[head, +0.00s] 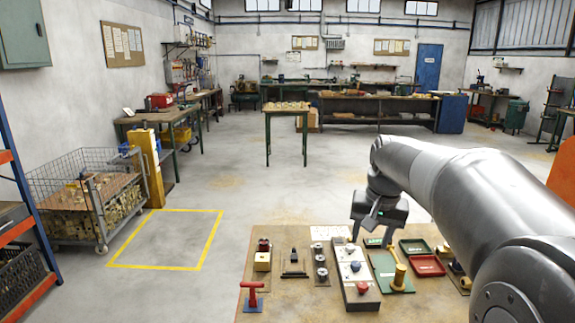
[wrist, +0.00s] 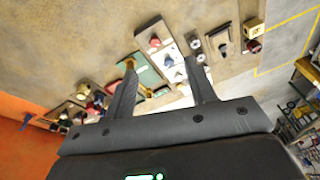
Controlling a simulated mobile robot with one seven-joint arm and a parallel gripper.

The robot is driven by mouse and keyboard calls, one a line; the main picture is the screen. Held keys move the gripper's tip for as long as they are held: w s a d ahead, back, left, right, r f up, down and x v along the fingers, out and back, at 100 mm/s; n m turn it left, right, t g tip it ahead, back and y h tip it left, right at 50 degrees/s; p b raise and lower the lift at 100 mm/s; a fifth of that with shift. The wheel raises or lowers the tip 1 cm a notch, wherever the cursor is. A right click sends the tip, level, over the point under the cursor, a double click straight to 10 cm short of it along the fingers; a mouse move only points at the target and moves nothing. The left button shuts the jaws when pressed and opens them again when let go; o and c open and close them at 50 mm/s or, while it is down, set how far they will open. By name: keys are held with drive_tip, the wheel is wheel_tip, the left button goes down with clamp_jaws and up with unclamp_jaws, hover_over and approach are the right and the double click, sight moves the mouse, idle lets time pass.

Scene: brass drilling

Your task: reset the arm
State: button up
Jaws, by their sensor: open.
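My gripper (head: 372,234) hangs over the back part of the workbench (head: 262,237) in the head view, at the end of my grey arm. In the wrist view my gripper (wrist: 163,80) has its two dark fingers spread apart, with nothing held between them. Below and beyond the fingers lie a green board with a brass part (wrist: 152,72) and a grey control box with a red button (wrist: 155,38). Both stand on the bench, and the fingers look clear of them.
The bench holds the control box (head: 352,272), the brass part (head: 399,278), a green tray (head: 415,246), a red tray (head: 425,266) and a red T-handle (head: 252,292). A wire cart (head: 85,195) stands left. The floor inside the yellow outline (head: 170,240) is clear.

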drive_tip(key=s+a+f+n+t, duration=0.1)
drive_tip(key=s+f, duration=0.2)
drive_tip(key=s, duration=0.9)
drive_tip(key=s+a+f+n+t, duration=0.2)
drive_tip(key=s+f, duration=0.1)
drive_tip(key=s, duration=0.9)
drive_tip(key=shift+s+a, duration=0.25)
drive_tip(key=shift+s, duration=0.1)
drive_tip(key=shift+w+r, duration=0.1)
drive_tip(key=shift+r, duration=0.05)
drive_tip(key=shift+c, duration=0.2)
idle(0.6)
